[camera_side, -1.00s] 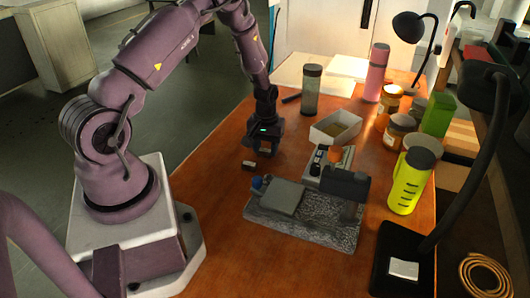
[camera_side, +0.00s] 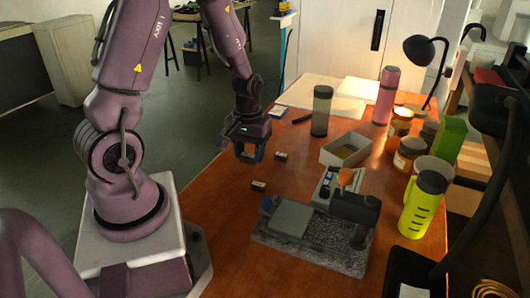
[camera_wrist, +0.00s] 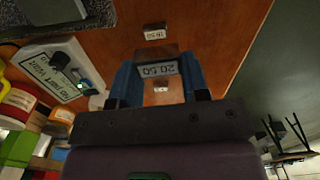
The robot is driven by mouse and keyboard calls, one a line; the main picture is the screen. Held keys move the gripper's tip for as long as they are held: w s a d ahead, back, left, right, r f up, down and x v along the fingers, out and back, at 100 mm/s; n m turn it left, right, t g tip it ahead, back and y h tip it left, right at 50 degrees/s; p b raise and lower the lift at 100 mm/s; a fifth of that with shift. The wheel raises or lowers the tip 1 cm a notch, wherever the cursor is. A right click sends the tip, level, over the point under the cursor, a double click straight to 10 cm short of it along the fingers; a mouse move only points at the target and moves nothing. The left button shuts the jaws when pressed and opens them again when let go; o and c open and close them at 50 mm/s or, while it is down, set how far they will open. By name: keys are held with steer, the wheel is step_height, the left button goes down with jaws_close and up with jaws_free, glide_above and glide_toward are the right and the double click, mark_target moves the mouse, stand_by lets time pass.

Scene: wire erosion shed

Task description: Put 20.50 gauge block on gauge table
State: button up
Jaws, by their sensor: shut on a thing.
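The 20.50 gauge block (camera_wrist: 157,69), a grey block with a white label reading 20.50, is between the blue fingers of my gripper (camera_wrist: 160,88) in the wrist view. My gripper (camera_side: 250,153) is shut on it and hangs above the table's left part in the side view, with the block hard to make out there. The gauge table, which I take to be the flat grey plate (camera_side: 291,217) on the speckled stone base (camera_side: 310,256), stands right of and nearer than my gripper. Its plate top is bare.
Two other small labelled blocks lie on the wooden table, one farther back (camera_side: 281,155) and one nearer (camera_side: 258,186). A dark gauge head (camera_side: 355,208) overhangs the base's right side. Behind it stand a control box (camera_side: 325,187) and a white bin (camera_side: 345,150).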

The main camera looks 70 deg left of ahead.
steer(key=s+d+r, duration=0.1)
steer(key=s, duration=0.1)
steer(key=m, duration=0.2)
glide_above(294, 214)
steer(key=shift+n, duration=0.4)
steer(key=shift+f, duration=3.95)
steer(key=shift+f, duration=0.15)
steer(key=o, duration=1)
